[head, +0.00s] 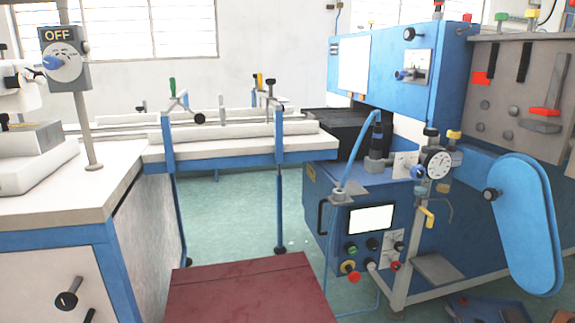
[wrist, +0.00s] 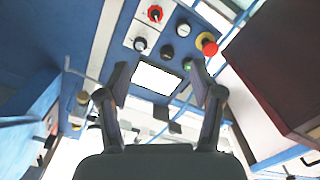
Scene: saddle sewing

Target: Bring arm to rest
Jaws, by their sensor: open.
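My gripper (wrist: 160,84) shows in the wrist view with its two dark fingers spread apart. It is open and nothing is between the fingers. Beyond the fingers, a blue control panel with a white screen (wrist: 157,79) fills the middle of the wrist view. The gap between the fingers and the panel is hard to judge. The same panel's screen (head: 372,218) shows in the head view, on the blue machine at the right. My gripper does not show clearly in the head view.
A dark red flat-topped block (head: 250,290) stands at the bottom middle. A white-topped bench (head: 100,195) with an OFF switch box (head: 64,60) is at the left. A blue-framed rail table (head: 225,152) spans the middle. Green floor (head: 225,220) lies open between them.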

